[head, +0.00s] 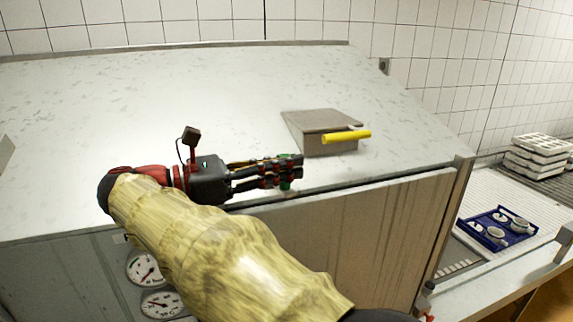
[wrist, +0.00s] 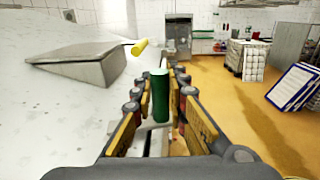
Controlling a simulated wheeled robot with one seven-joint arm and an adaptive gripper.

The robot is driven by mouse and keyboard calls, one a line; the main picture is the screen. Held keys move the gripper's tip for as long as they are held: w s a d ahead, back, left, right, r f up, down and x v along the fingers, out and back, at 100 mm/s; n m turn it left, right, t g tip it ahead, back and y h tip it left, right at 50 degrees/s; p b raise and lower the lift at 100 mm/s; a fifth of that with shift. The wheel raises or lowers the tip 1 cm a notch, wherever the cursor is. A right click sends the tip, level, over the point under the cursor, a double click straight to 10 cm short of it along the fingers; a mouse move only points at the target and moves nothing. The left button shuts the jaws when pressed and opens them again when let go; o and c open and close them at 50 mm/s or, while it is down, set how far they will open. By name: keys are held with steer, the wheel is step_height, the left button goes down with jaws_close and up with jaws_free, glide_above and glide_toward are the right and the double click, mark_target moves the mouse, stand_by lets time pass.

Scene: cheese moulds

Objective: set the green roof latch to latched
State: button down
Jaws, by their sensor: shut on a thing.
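The green roof latch (wrist: 160,95) shows in the wrist view as a green upright handle between my gripper's two fingers. In the head view only small green parts of it (head: 285,186) show, below and behind the fingertips, near the front edge of the sloped roof. My gripper (head: 292,170) is shut on the green latch; in the wrist view the fingers (wrist: 158,93) stand on both sides of it. The latch's base is mostly hidden, so I cannot tell whether it is latched.
A grey wedge-shaped box (head: 318,130) with a yellow handle (head: 346,137) sits on the roof just beyond my gripper. Pressure gauges (head: 147,268) are on the front at lower left. A blue tray (head: 484,232) and stacked white moulds (head: 540,153) are at right.

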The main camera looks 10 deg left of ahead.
steer(key=c, duration=1.9)
jaws_free()
steer(key=shift+o, duration=0.7)
steer(key=shift+d, duration=0.15)
